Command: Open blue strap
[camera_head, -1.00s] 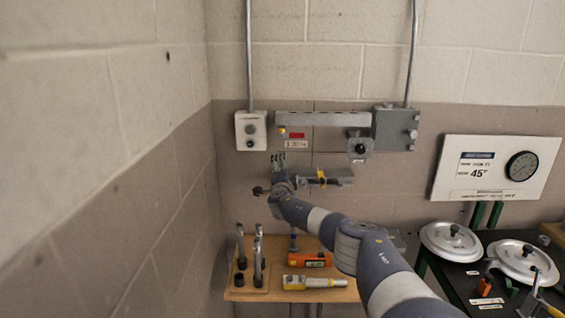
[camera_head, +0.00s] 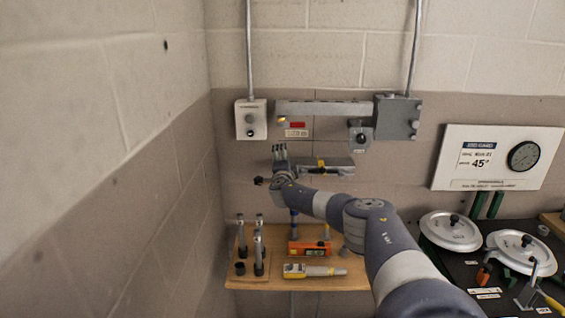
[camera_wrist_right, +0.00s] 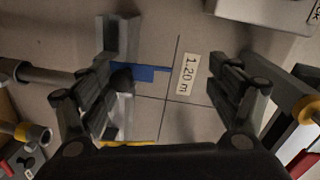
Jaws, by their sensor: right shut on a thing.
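The blue strap (camera_wrist_right: 148,73) shows in the right wrist view as a short flat blue band across the wall. It lies beside a grey metal bracket (camera_wrist_right: 122,38) and a dark rounded knob. In the head view it cannot be made out. My right gripper (camera_head: 279,150) is up at the wall, left of a grey bracket with yellow on it (camera_head: 335,166). My left gripper is not in view.
A rail (camera_head: 335,108) and a grey box (camera_head: 397,118) are on the wall above. A small wooden shelf (camera_head: 340,259) below holds upright tools, an orange device (camera_head: 308,248) and a yellow tool (camera_head: 313,270). Metal lids (camera_head: 451,232) lie on a dark table at right.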

